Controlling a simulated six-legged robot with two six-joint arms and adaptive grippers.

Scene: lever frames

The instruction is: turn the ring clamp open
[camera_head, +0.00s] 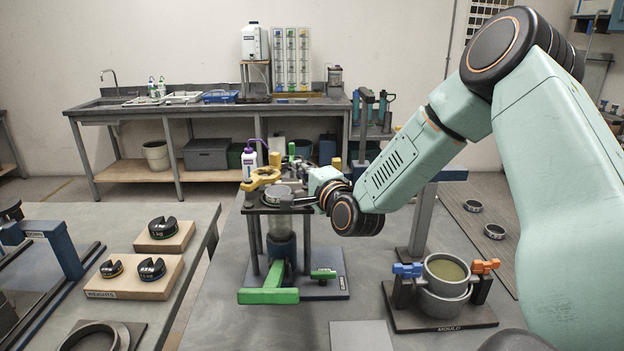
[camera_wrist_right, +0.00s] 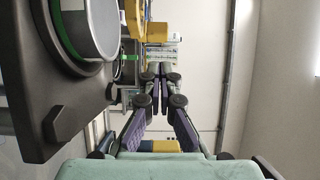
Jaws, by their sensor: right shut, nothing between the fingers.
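A press-like stand (camera_head: 281,235) on the middle table carries a dark top plate with a round metal ring (camera_head: 278,195) on it. A yellow part (camera_head: 262,178) sits at its back left. I cannot tell for certain which part is the ring clamp. My right gripper (camera_head: 304,200) is at the right edge of the top plate, beside the ring. In the right wrist view the gripper (camera_wrist_right: 160,74) is shut and empty, with the metal ring (camera_wrist_right: 92,22) and its green band at upper left. Contact is not clear. My left gripper is not in view.
A green lever (camera_head: 268,296) and a small green handle (camera_head: 323,274) are at the stand's base. A mould (camera_head: 443,303) with blue and orange end pieces stands at right. Weights on wooden blocks (camera_head: 135,277) are on the left table. A white bottle (camera_head: 249,165) stands behind.

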